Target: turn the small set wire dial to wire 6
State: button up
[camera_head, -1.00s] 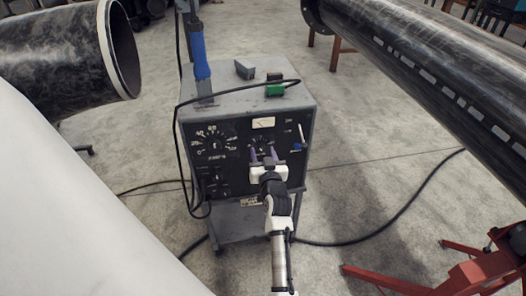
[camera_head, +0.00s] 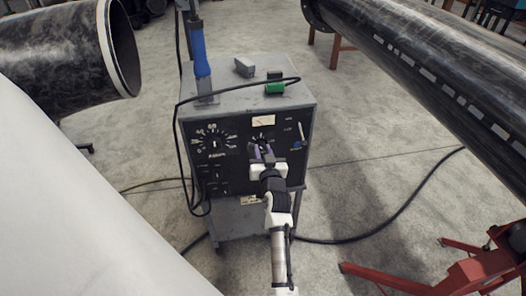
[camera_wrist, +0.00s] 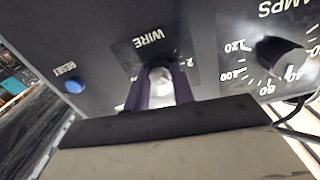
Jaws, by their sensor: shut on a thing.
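The small wire dial sits on the upper middle of the black front panel of the grey welding machine (camera_head: 247,96), below a white meter. In the wrist view its plate reads "WIRE" and its pale knob (camera_wrist: 161,78) shows between two purple fingers. My gripper (camera_head: 261,151) is in front of the panel, with its fingers closed on the knob; it also shows in the wrist view (camera_wrist: 160,92). The fingers cover most of the dial's numbers, so I cannot tell which wire number it points to.
The large amps dial (camera_head: 213,142) is left of the wire dial in the head view. A blue reset button (camera_wrist: 75,86) is on the other side. A black cable (camera_head: 178,130) hangs at the machine's left. Large pipes flank the machine, and a red stand (camera_head: 425,275) is at lower right.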

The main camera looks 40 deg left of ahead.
jog(key=m+p, duration=0.1)
jog(key=m, duration=0.3)
jog(key=shift+r+p, duration=0.1)
jog(key=shift+p, duration=0.2)
jog(key=shift+m+p, duration=0.55)
jog(key=shift+m, duration=1.05)
jog(key=o, duration=1)
